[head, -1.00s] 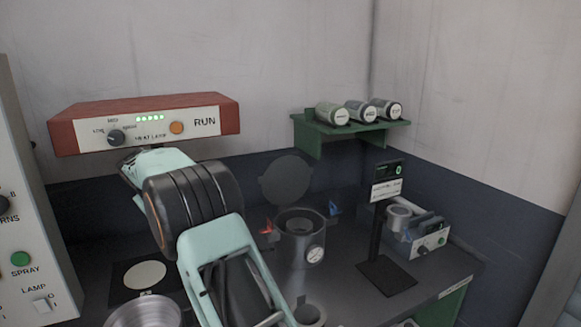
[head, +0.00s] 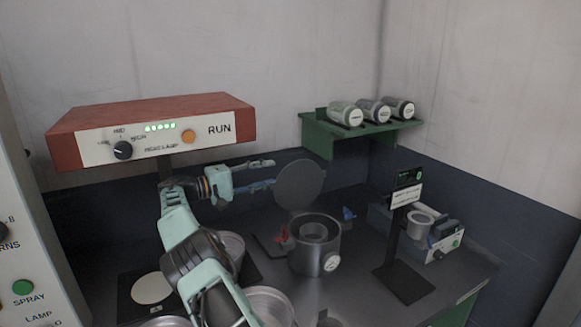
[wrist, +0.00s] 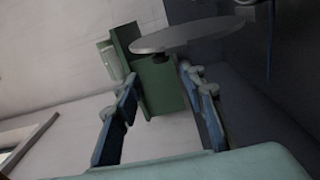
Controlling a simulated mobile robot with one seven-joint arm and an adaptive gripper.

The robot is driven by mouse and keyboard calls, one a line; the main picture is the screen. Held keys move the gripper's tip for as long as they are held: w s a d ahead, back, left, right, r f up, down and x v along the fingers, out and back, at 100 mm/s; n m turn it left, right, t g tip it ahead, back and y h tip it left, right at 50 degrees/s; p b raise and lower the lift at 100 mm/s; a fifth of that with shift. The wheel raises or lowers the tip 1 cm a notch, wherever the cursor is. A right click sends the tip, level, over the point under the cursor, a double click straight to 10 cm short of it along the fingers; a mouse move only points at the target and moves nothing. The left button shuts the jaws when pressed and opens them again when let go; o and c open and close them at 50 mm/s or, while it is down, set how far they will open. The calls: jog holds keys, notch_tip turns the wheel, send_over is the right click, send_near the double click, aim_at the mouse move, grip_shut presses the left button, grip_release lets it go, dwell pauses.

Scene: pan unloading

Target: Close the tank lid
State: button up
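The grey metal tank (head: 313,262) stands on the dark bench, with a round gauge on its front and its top open. Its round dark lid (head: 300,186) stands raised, nearly upright, above the tank's back rim. In the wrist view the lid (wrist: 188,36) shows as a thin grey disc near the far end of the fingers. My gripper (head: 270,174) is left of the lid, pointing right at it. Its blue-padded fingers are apart with nothing between them, as the wrist view (wrist: 160,88) also shows. Whether the lower fingertip touches the lid, I cannot tell.
A red and a blue tap-like handle (head: 349,214) flank the tank. A sign stand (head: 402,240) and a device with a cup (head: 440,236) are to the right. A green shelf (head: 355,132) holds cans. The red heat-lamp box (head: 150,130) stands behind my arm.

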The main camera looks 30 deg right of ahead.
aim_at(295, 168)
jog(key=d, duration=0.3)
jog(key=d+p, duration=0.1)
jog(key=d, duration=0.2)
jog(key=d+p, duration=0.1)
jog(key=d, duration=0.3)
jog(key=shift+s, duration=0.3)
jog(key=shift+f, duration=0.1)
grip_shut()
